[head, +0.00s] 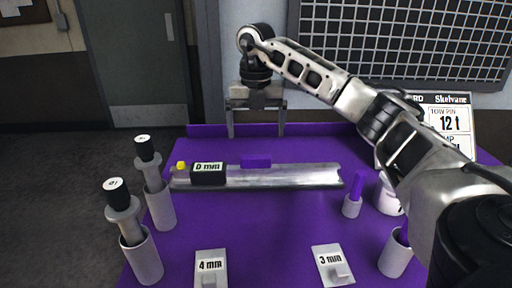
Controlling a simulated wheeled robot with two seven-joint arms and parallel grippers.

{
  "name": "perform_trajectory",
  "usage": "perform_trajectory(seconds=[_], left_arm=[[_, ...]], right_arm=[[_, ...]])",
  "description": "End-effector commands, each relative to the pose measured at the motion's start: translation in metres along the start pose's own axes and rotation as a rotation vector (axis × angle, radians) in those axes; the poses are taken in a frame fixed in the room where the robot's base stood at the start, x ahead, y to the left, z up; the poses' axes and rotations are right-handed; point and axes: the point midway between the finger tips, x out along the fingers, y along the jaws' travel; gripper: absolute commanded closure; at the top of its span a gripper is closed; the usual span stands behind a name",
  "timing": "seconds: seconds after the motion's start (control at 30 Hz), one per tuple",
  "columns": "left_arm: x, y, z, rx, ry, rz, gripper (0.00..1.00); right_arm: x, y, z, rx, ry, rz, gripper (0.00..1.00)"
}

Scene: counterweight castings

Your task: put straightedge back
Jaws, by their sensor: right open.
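A long silvery metal bar, which looks like the straightedge (285,178), lies left to right across the purple table. A small purple block (256,161) shows at the middle of its far edge; I cannot tell whether it is joined to the bar. A black block marked "D mm" (208,174) sits at the bar's left part. My right gripper (256,136) is open and empty, fingers pointing down, beyond the bar at the table's far edge and apart from it. My left gripper is out of view.
Two black-capped weights (150,160) (123,210) stand in grey cups at left. Cards marked 4 mm (211,268) and 3 mm (333,264) lie in front. Grey cups (352,207) (395,257) and a sign (449,120) are at right. The purple table's (245,225) middle front is clear.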

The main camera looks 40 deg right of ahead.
Motion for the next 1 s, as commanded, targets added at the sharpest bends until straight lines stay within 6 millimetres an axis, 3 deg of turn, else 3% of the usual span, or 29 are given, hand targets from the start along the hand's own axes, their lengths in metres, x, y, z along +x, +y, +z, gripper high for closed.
perform_trajectory(seconds=[0.1,0.3,1.0], left_arm=[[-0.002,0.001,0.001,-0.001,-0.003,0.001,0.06],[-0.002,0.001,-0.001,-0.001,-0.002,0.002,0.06],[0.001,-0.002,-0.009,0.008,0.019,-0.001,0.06]], right_arm=[[-0.021,0.001,0.000,0.000,-0.002,0.003,0.06],[-0.035,0.000,0.000,-0.001,0.000,0.001,0.06],[-0.036,0.000,0.000,0.000,0.001,0.000,0.06]])
